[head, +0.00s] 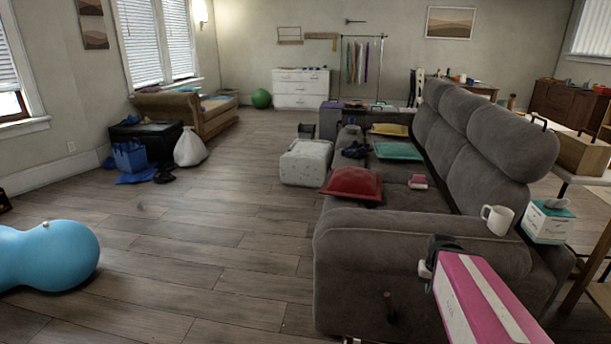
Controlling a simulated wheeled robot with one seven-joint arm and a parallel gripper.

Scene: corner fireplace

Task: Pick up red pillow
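The red pillow (352,183) lies on the seat of the grey sofa (375,245), close behind its near armrest and at the seat's left, front edge. It looks flat and slightly puffed, and all of its top shows. A pink block with a white stripe at the lower right looks like part of my arm. A dark end piece with a small pale part, which seems to be my gripper (432,262), shows at its far end, over the near armrest in the picture. It appears apart from the pillow. Its fingers are too unclear to tell open from shut.
A pink item (418,182), a teal cushion (398,151) and a yellow cushion (389,130) lie on the sofa. A white mug (497,219) and tissue box (549,221) stand right. A pale ottoman (306,163) stands left of the sofa. Floor left of the sofa is largely clear.

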